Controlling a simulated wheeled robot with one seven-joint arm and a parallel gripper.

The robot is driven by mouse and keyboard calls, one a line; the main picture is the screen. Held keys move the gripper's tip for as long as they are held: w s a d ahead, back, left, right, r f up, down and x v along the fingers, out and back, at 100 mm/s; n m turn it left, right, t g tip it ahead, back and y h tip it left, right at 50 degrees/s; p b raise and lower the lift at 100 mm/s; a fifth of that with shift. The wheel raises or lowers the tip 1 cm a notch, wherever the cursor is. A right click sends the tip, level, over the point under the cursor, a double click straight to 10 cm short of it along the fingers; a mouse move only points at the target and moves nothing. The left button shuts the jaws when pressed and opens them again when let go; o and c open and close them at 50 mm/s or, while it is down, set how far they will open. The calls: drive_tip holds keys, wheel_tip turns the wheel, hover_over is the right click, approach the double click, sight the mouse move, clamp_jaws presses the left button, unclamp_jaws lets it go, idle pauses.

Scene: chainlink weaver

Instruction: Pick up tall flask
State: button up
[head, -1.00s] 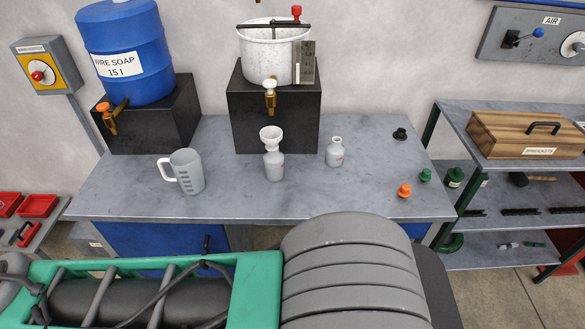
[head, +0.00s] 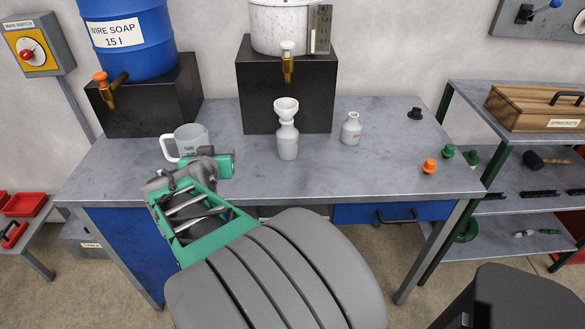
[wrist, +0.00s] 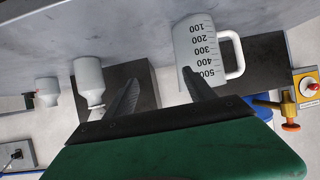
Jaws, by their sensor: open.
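The tall flask (head: 288,142) is light grey and stands upright on the bench, with a white funnel (head: 286,108) in its neck. In the wrist view, which is upside down, the flask (wrist: 89,75) is left of my fingers. My gripper (wrist: 160,75) is open, with nothing between its fingers. It is left of the flask and apart from it. In the head view my arm reaches over the bench's left part, and the fingers cannot be made out there.
A measuring jug (head: 190,138) stands close beyond my gripper; one finger overlaps it in the wrist view. A shorter flask (head: 351,128) stands right of the tall one. A black block (head: 265,95) is behind. Several stoppers (head: 429,166) lie at the right. The bench front (head: 340,180) is clear.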

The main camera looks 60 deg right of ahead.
sight(286, 130)
drive_tip(key=s+d+h, duration=0.1)
drive_tip(key=s+d, duration=0.1)
drive_tip(key=s+d+f+m+g+h+b, duration=0.1)
drive_tip(key=d, duration=0.2)
drive_tip(key=s+d+f+m+h+b, duration=0.1)
drive_tip(key=s+d, duration=0.1)
drive_tip(key=d, duration=0.1)
drive_tip(key=shift+s+f, duration=0.15)
drive_tip(key=shift+s, duration=0.15)
drive_tip(key=s+d+r+h, duration=0.1)
drive_tip(key=d, duration=0.1)
drive_tip(key=s+d+m+g+h+b, duration=0.1)
drive_tip(key=s, duration=0.1)
drive_tip(key=s+d+r+g+h, duration=0.1)
drive_tip(key=s+d, duration=0.1)
drive_tip(key=shift+s+d+r+m+h, duration=0.25)
drive_tip(key=shift+d+r+m+h, duration=0.05)
drive_tip(key=shift+r+m, duration=0.1)
drive_tip(key=d, duration=0.4)
drive_tip(key=w+d, duration=0.1)
drive_tip(key=d, duration=0.2)
drive_tip(key=shift+f+p, duration=0.35)
drive_tip(key=shift+p, duration=0.05)
drive_tip(key=shift+a+f, duration=0.1)
drive_tip(key=c, duration=1.3)
clamp_jaws()
